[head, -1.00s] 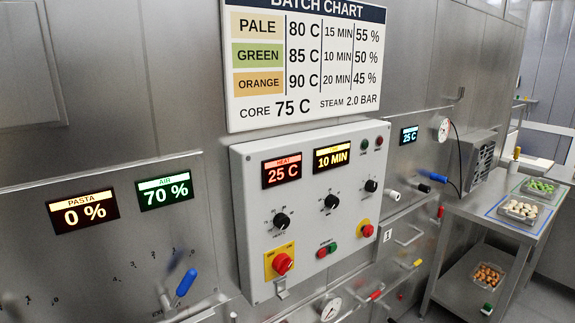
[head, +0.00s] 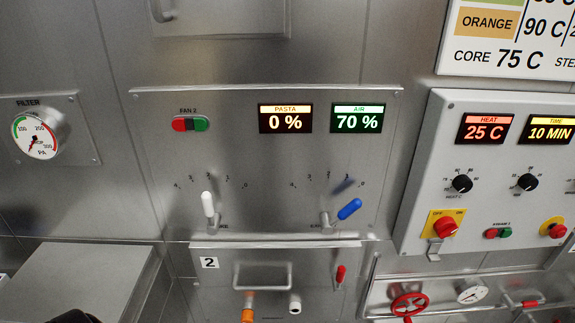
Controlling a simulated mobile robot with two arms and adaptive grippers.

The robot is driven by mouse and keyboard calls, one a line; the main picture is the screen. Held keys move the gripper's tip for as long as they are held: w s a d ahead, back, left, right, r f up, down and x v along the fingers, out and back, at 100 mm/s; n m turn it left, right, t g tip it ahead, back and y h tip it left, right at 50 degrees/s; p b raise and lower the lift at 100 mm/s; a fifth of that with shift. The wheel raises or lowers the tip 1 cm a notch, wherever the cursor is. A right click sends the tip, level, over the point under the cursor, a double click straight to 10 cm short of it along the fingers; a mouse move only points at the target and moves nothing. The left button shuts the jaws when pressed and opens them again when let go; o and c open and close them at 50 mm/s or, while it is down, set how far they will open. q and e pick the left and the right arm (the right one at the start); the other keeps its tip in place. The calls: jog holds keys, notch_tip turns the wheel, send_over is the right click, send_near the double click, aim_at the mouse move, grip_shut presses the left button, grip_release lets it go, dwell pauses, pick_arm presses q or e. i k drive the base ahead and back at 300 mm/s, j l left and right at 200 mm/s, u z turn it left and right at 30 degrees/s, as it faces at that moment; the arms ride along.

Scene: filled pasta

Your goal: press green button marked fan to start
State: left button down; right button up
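A red and green button pair sits under the label FAN 2 on the upper left of a steel panel (head: 231,102). The green button (head: 201,124) is the right half of the pair, and the red button (head: 180,124) is the left half. Nothing covers them.
PASTA display (head: 285,118) reads 0 % and AIR display (head: 358,118) reads 70 %. White lever (head: 208,205) and blue lever (head: 349,209) stick out below. A grey control box (head: 425,180) has another red and green pair (head: 497,232), its label unclear. Filter gauge (head: 40,137) is left.

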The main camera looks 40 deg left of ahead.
aim_at(200, 125)
jog(key=u, duration=1.6)
